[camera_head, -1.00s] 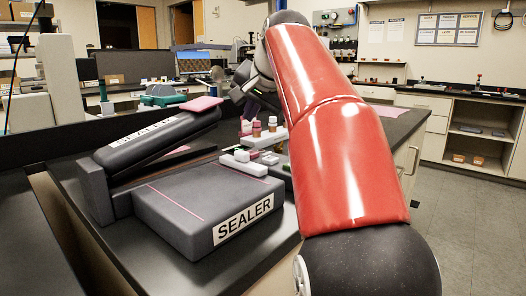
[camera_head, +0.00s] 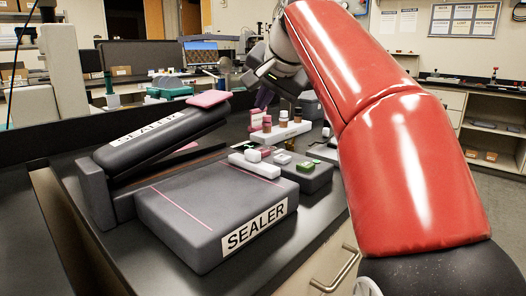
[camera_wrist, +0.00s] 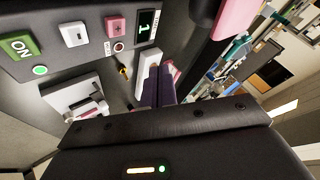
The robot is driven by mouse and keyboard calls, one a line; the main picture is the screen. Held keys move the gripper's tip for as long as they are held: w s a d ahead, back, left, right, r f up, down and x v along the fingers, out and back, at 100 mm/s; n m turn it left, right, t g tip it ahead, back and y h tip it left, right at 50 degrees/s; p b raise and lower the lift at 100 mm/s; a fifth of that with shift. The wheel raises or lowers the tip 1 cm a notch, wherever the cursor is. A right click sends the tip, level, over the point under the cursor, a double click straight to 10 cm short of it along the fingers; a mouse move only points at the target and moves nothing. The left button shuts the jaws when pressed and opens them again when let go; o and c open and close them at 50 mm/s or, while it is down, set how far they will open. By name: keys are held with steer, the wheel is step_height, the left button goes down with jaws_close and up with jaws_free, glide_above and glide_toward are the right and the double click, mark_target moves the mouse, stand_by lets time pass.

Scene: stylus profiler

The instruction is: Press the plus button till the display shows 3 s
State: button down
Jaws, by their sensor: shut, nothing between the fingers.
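The plus button (camera_wrist: 116,25) is a pink-red square with a plus sign, in the upper part of the wrist view. The display (camera_wrist: 148,28), just right of it, is dark and shows a green 1. A white minus button (camera_wrist: 74,34) and a green ON button (camera_wrist: 19,47) lie to the left on the same dark control box (camera_head: 316,177). My gripper (camera_wrist: 159,72) is shut and empty, its dark purple fingers below and right of the plus button in the wrist view, apart from it. In the head view the fingers (camera_head: 263,97) hang above the bench behind the box.
The sealer (camera_head: 205,215) fills the bench front with its lid (camera_head: 155,138) raised. A green light (camera_wrist: 40,70) glows below the ON button.

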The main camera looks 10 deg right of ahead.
steer(key=b, duration=0.5)
glide_above(264, 152)
step_height(264, 152, down, 6)
steer(key=shift+r, duration=0.25)
steer(key=shift+f+b, duration=0.8)
steer(key=shift+f, duration=0.15)
steer(key=shift+f, duration=0.1)
stand_by(0.6)
steer(key=shift+f, duration=0.3)
steer(key=shift+f+b, duration=0.45)
steer(key=shift+b, duration=0.05)
stand_by(0.5)
steer(key=shift+r, duration=0.15)
steer(key=shift+r+p, duration=0.75)
steer(key=shift+p, duration=0.25)
